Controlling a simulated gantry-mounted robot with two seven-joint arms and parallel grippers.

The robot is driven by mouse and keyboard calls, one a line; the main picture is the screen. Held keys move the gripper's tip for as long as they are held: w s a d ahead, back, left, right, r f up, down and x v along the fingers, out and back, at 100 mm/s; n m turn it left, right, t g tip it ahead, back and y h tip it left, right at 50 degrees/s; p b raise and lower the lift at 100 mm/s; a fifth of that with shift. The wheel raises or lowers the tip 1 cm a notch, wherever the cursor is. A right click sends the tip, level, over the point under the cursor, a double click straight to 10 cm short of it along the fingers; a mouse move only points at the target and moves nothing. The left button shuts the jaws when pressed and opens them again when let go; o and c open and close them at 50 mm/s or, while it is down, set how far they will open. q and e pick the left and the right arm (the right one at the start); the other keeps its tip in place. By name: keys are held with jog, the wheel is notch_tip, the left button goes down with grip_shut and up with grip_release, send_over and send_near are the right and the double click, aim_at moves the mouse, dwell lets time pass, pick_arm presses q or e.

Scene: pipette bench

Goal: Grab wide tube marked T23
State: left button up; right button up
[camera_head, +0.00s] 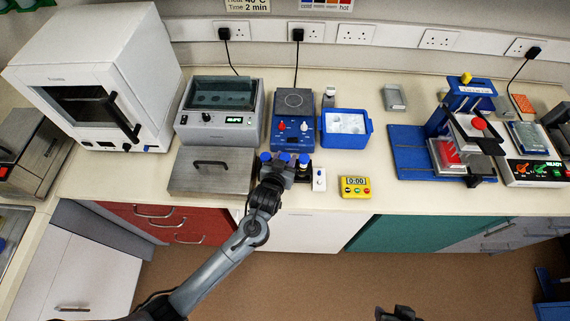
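Several tubes with blue caps (304,159) stand in a small dark rack (301,175) near the front edge of the bench. Their markings are too small to read, so I cannot tell which is T23. My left gripper (274,176) is at the left part of the rack, close to the tubes. It overlaps the rack in the picture. Its fingers are too dark and small to tell open from shut, or whether they touch a tube. My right gripper (396,313) shows only in part at the bottom edge, away from the bench.
A metal lid with a handle (212,175) lies left of the rack. A white bottle-like item (319,180) and a yellow timer (355,187) stand to its right. A blue hotplate (293,118) and a blue ice tray (346,128) are behind.

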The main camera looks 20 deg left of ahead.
pick_arm(q)
jog(key=shift+c, duration=1.3)
